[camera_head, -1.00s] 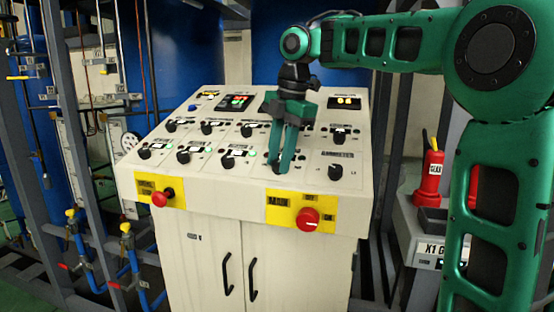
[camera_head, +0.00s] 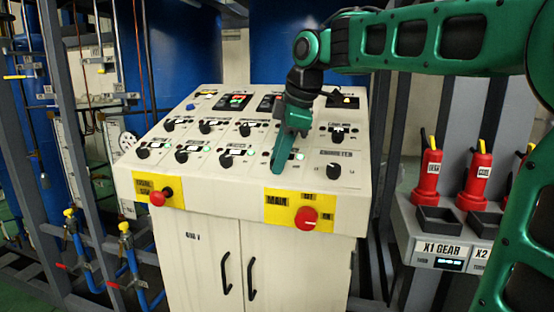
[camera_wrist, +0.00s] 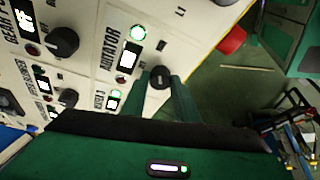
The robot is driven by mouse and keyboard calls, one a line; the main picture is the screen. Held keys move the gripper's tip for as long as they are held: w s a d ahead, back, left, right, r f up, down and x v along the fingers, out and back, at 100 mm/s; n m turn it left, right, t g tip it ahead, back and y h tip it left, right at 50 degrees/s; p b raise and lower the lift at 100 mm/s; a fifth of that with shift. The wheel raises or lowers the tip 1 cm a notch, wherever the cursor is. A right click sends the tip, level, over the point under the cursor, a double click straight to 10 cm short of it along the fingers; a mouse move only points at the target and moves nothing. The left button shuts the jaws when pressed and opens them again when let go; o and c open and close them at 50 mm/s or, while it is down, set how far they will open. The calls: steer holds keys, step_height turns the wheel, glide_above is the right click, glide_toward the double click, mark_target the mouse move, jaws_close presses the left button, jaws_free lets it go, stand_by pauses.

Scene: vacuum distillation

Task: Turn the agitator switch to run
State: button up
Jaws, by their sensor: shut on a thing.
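The agitator switch (camera_wrist: 159,77) is a small black knob on the cream control panel, beside the AGITATOR label (camera_wrist: 108,48). In the wrist view my gripper (camera_wrist: 158,86) has its two green fingers on either side of this knob, shut on it. A lit green lamp (camera_wrist: 138,33) is near the switch. In the head view my gripper (camera_head: 279,166) points down at the front row of the panel, and its fingers hide the knob. The switch's exact setting cannot be read.
Other black knobs, such as one at the panel's right (camera_head: 333,171), stand close around. A red emergency button (camera_head: 307,218) on a yellow plate sits on the panel's front face.

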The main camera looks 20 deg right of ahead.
steer(key=shift+w+a+r, duration=0.1)
steer(key=shift+r, duration=0.15)
steer(key=o, duration=1)
steer(key=shift+o, duration=0.2)
steer(key=shift+f, duration=0.1)
steer(key=v, duration=1)
steer(key=shift+r, duration=0.3)
steer(key=shift+s, duration=0.25)
